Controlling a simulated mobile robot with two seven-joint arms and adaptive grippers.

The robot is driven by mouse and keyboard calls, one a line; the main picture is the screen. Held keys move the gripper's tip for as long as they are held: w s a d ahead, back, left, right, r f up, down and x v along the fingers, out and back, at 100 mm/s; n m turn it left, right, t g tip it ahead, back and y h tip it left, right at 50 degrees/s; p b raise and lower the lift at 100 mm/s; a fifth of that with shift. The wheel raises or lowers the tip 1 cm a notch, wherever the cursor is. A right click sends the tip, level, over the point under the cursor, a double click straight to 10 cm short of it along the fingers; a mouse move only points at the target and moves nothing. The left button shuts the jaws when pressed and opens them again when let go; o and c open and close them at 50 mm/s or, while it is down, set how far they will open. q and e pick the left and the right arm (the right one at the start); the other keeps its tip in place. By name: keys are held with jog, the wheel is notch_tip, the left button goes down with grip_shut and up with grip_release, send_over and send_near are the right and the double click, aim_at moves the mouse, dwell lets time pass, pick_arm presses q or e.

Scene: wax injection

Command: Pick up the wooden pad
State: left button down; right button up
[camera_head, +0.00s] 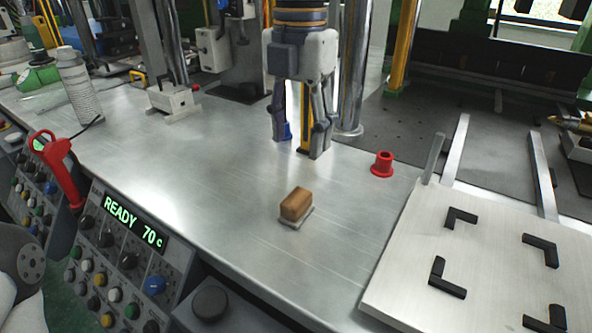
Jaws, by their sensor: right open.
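The wooden pad (297,203) is a small brown block. It rests on a thin grey base (296,221) on the metal table, near the table's front edge. My right gripper (299,146) comes down from the top of the view with its fingers pointing down. It is open and empty, behind and above the pad, and apart from it. My left gripper is not in the view.
A red flanged bushing (382,164) stands right of the gripper. A plate with black corner brackets (412,240) lies at the right. A control panel (128,255) reading READY 70 c is at the lower left. The metal around the pad is clear.

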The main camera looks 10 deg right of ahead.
aim_at(296, 197)
jog(key=f, duration=0.3)
jog(key=s+f, duration=0.1)
jog(key=f, duration=0.3)
jog(key=s+f, duration=0.1)
jog(key=f, duration=0.3)
jog(key=shift+a+p, duration=0.3)
jog(key=shift+a, duration=0.1)
grip_shut()
